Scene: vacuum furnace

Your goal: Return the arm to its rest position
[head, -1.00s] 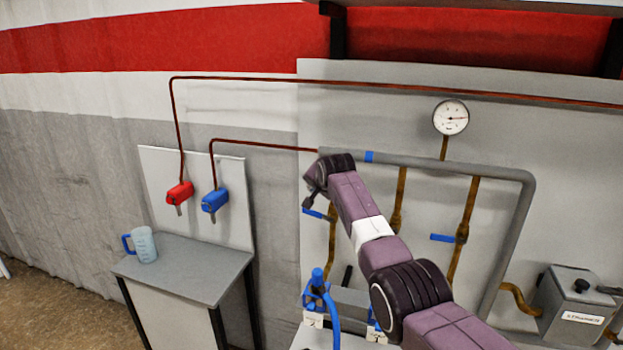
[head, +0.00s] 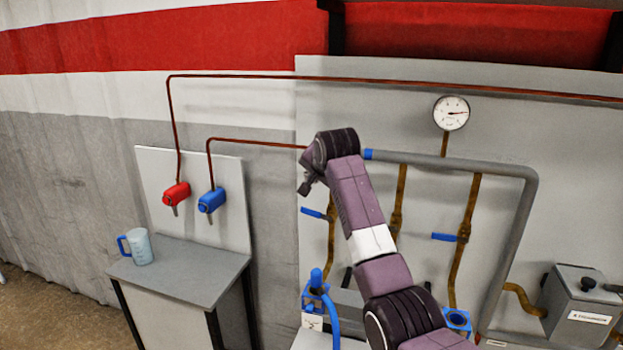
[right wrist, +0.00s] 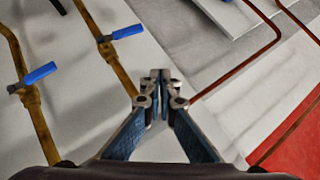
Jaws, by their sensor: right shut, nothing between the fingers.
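My right arm comes up from the lower right in the head view, in front of the grey panel. Its gripper (head: 307,184) is at the upper end, above the left blue-handled valve (head: 312,213). In the right wrist view my right gripper (right wrist: 160,75) has its fingertips together with nothing between them. It is apart from the brown pipes and valves. My left gripper is not in view.
A pressure gauge (head: 451,113) and a grey pipe (head: 470,167) are on the panel (head: 570,150). Another blue-handled valve (head: 445,237) is right of my arm. A side table (head: 185,272) holds a measuring jug (head: 142,247), below red (head: 176,194) and blue (head: 211,201) taps.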

